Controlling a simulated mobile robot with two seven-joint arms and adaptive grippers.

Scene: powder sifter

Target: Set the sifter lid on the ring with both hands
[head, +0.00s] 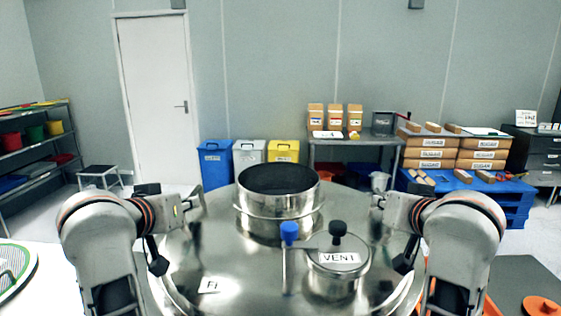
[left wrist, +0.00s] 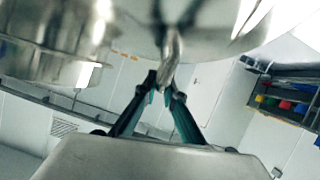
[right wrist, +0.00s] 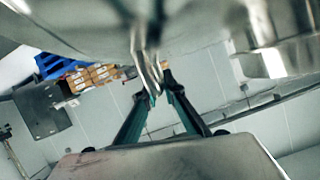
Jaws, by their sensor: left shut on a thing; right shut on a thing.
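The sifter lid (head: 225,250) is a wide polished steel disc filling the lower middle of the head view. It carries an open central cylinder (head: 280,212), a blue-knobbed stalk and a black-knobbed cap marked VENT (head: 338,262). My left gripper (head: 198,204) is at the lid's left side, shut on a bent metal handle, which shows in the left wrist view (left wrist: 172,48). My right gripper (head: 378,200) is at the right side, shut on the matching handle in the right wrist view (right wrist: 147,55). I cannot make out the ring; whether the lid touches it is hidden.
A round mesh sieve (head: 14,268) lies on a white surface at the lower left. An orange object (head: 541,306) lies at the lower right. Blue, grey and yellow bins (head: 283,151), a bench and stacked boxes (head: 430,154) stand by the back wall. A shelf stands left.

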